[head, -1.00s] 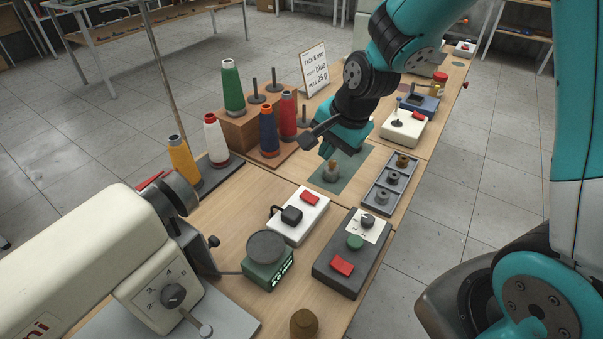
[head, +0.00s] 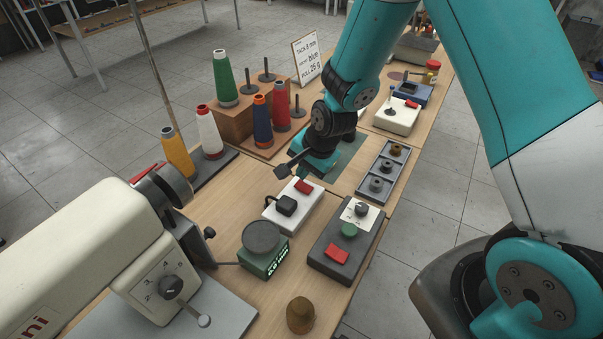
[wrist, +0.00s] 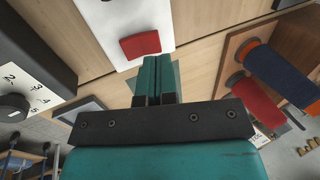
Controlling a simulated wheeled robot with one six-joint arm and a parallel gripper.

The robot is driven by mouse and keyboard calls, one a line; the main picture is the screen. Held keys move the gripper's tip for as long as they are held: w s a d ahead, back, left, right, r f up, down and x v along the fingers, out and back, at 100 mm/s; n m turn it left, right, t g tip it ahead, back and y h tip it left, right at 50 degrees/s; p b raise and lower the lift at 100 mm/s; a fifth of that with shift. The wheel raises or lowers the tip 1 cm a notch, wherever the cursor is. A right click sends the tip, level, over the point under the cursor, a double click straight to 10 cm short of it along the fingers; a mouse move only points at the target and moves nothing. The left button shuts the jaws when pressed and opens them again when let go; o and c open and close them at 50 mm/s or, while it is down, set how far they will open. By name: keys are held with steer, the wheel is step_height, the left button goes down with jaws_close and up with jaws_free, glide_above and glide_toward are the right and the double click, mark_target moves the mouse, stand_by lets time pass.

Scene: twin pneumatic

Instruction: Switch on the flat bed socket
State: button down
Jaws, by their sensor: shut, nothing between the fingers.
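A white socket box (head: 290,212) lies on the table beside the sewing machine, with a black plug (head: 286,205) in it and a red rocker switch (head: 304,186) at its far end. In the wrist view the white box (wrist: 150,15) and red switch (wrist: 140,45) show at the top. My gripper (head: 302,173) is shut and empty, just beyond the switch end of the box. In the wrist view its closed fingertips (wrist: 150,63) appear close to the red switch; I cannot tell whether they touch. The rocker's on or off position is not clear.
A dark control box (head: 327,264) with a red switch, green button and dial stands to the right. A small scale (head: 262,248) and the sewing machine (head: 90,230) are nearer. Thread cones (head: 208,132) stand at left. Another white box (head: 397,115) with a red switch is farther back.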

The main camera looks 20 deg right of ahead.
mark_target(304, 187)
steer(key=shift+x, duration=1.25)
steer(key=shift+w+a+g+p, duration=0.15)
steer(key=shift+g+p, duration=0.15)
steer(key=shift+p, duration=0.3)
steer(key=shift+f+h, duration=0.2)
steer(key=shift+h, duration=0.1)
steer(key=shift+s+d+r, duration=0.25)
steer(key=shift+s+d, duration=0.3)
steer(key=shift+s, duration=0.15)
